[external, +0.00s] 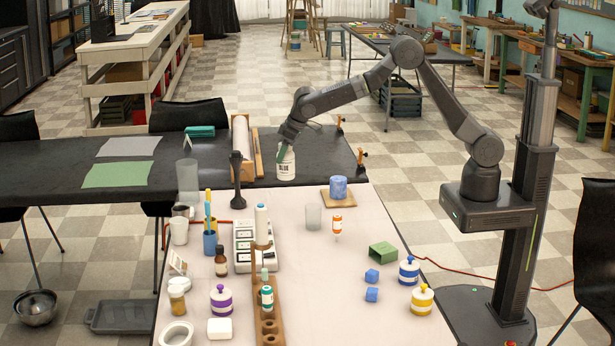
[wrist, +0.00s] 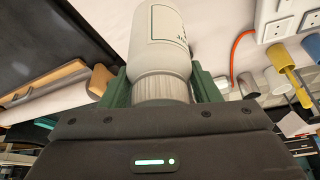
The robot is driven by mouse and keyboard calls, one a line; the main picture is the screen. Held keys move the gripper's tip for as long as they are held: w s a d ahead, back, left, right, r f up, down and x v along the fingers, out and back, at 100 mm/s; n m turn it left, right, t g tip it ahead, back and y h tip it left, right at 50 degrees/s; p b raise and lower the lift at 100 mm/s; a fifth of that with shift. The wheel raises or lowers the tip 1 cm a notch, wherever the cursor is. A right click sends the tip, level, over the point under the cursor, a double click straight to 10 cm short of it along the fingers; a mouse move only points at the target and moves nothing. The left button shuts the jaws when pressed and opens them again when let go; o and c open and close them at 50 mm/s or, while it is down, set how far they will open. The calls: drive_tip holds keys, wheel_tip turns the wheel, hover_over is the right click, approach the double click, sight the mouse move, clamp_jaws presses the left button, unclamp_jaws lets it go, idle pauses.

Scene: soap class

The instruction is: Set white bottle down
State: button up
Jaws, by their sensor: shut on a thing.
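The white bottle (external: 285,163) with dark print on its side is in my gripper (external: 289,143), near the seam between the black table and the pale table. In the wrist view the bottle (wrist: 160,40) shows large, with its ribbed white cap between the two green fingers of my gripper (wrist: 160,88). The gripper is shut on the cap. The bottle looks upright in the external view. I cannot tell whether its base touches the black table (external: 320,150) or hangs just above it.
A blue roll (external: 338,188) on a wooden board, a clear glass (external: 313,216) and an orange-white bottle (external: 337,224) stand on the pale table (external: 380,235). A wooden roller frame (external: 258,150) and a dark upright tool (external: 237,180) are left of the bottle.

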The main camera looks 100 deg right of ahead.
sight(286, 176)
drive_tip(key=d, duration=0.1)
drive_tip(key=s+d, duration=0.1)
drive_tip(key=shift+d+f+m, duration=0.1)
drive_tip(key=shift+d+m, duration=0.2)
wheel_tip(286, 176, down, 5)
drive_tip(key=shift+d+f+p, duration=0.1)
drive_tip(key=shift+f+p, duration=0.1)
drive_tip(key=shift+p, duration=0.2)
drive_tip(key=shift+f, duration=2.15)
drive_tip(key=shift+f, duration=0.2)
drive_tip(key=o, duration=1.3)
drive_tip(key=v, duration=1.2)
drive_tip(key=shift+r+b, duration=0.15)
drive_tip(key=shift+b, duration=0.25)
